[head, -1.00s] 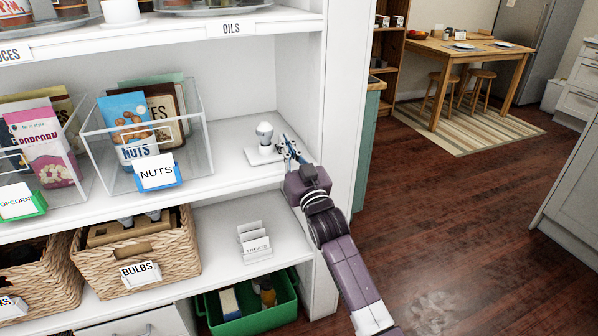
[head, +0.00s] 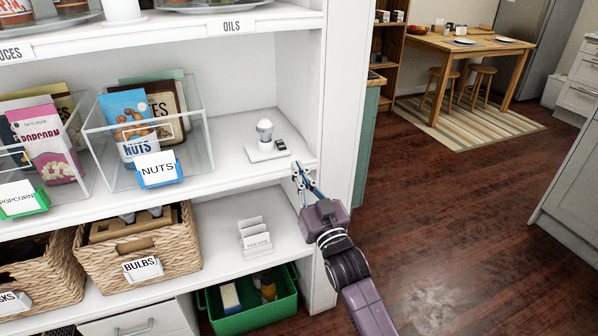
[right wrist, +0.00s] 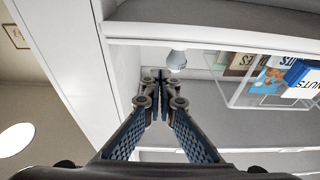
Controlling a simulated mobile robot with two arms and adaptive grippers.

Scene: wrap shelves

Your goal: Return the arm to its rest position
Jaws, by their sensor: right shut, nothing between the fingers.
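My right arm comes in from the lower right of the head view. Its gripper (head: 298,170) is just in front of the shelf's right edge, shut and empty. In the right wrist view the fingertips (right wrist: 160,75) meet with nothing between them. A white bulb (head: 264,130) stands upright on a small white base (head: 268,151) on the middle shelf, behind and to the left of the gripper and apart from it. The bulb also shows in the right wrist view (right wrist: 176,60). My left gripper is in neither view.
The shelf's right side panel (head: 343,130) stands close beside the right gripper. A clear bin (head: 195,150) labelled NUTS and a wicker basket (head: 190,255) labelled BULBS are to the left. A green crate (head: 250,318) is below. Open wooden floor (head: 450,230) lies to the right.

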